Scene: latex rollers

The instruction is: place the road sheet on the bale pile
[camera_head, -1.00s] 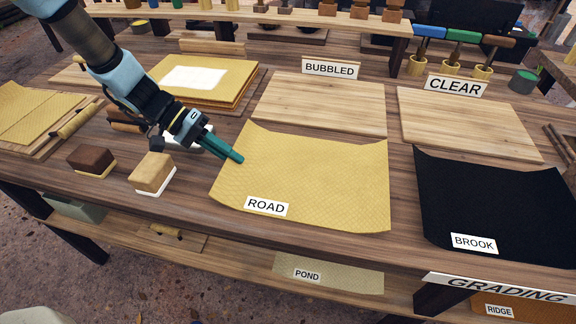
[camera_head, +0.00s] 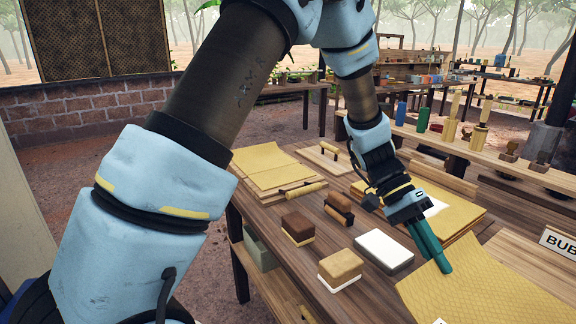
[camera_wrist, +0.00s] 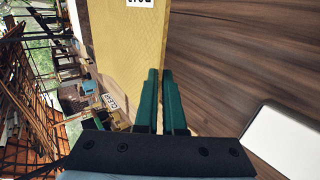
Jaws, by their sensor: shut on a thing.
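The road sheet (camera_head: 490,290) is a tan, finely textured sheet at the lower right of the head view, partly cut off by the frame. My gripper (camera_head: 446,270) is shut on its left edge. In the wrist view, the sheet (camera_wrist: 125,45) runs up from the fingertips (camera_wrist: 161,72), with part of its white label at the top. I cannot tell how far the edge is lifted. A stack of yellow sheets with a white card (camera_head: 472,219) lies behind my gripper, partly hidden by it. Another yellow stack (camera_head: 262,166) lies farther left. Neither stack has a readable name.
A white slab (camera_head: 383,251), a tan block (camera_head: 340,268) and a brown block (camera_head: 298,228) stand left of my gripper. Wooden rollers (camera_head: 302,189) lie near the left stack. A BUBBLED sign (camera_head: 560,244) stands at right. Bottles line a raised shelf behind.

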